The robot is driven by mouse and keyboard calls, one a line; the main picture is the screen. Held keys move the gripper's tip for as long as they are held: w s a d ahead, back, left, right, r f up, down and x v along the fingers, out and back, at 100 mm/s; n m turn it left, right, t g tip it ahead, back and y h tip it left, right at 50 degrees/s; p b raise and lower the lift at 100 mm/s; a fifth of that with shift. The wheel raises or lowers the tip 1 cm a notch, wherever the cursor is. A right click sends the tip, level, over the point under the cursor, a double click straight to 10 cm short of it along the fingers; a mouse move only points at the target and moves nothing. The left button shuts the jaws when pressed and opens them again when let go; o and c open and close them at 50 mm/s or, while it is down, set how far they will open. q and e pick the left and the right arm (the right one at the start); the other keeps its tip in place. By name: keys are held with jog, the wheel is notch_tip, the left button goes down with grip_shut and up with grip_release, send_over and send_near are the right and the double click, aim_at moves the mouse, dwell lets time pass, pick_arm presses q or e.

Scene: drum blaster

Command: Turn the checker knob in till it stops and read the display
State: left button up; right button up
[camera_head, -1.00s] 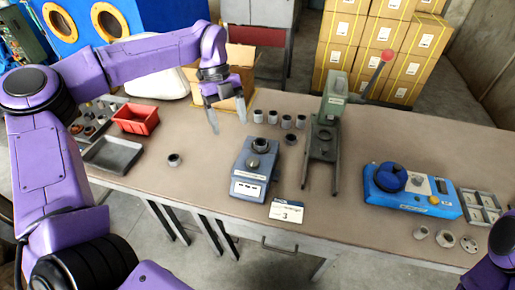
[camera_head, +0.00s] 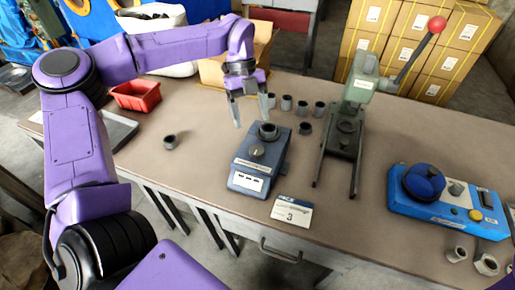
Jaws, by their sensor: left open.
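A grey-blue box-shaped device (camera_head: 243,183) stands mid-table, with a round knob (camera_head: 257,150) on its sloped face and a dark ring-shaped part (camera_head: 268,130) on top. White panels show on its front; any reading is too small to make out. I take it to be the checker, but cannot be sure. My left gripper (camera_head: 252,122) is open and empty, fingers pointing down, just behind and left of the device's top in the picture. I cannot tell whether it touches the device. My right gripper is not in view.
A green press (camera_head: 361,90) with a red-tipped lever stands right of the device. A blue unit (camera_head: 437,200) with a dark blue dial is farther right. Several grey cylinders (camera_head: 287,103) stand behind. A red bin (camera_head: 136,96) is left.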

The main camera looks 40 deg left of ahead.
aim_at(257, 149)
pick_arm(q)
jog(key=x, duration=0.9)
jog(key=shift+s+d+f+p, duration=0.1)
jog(key=shift+p, duration=0.25)
jog(key=c, duration=1)
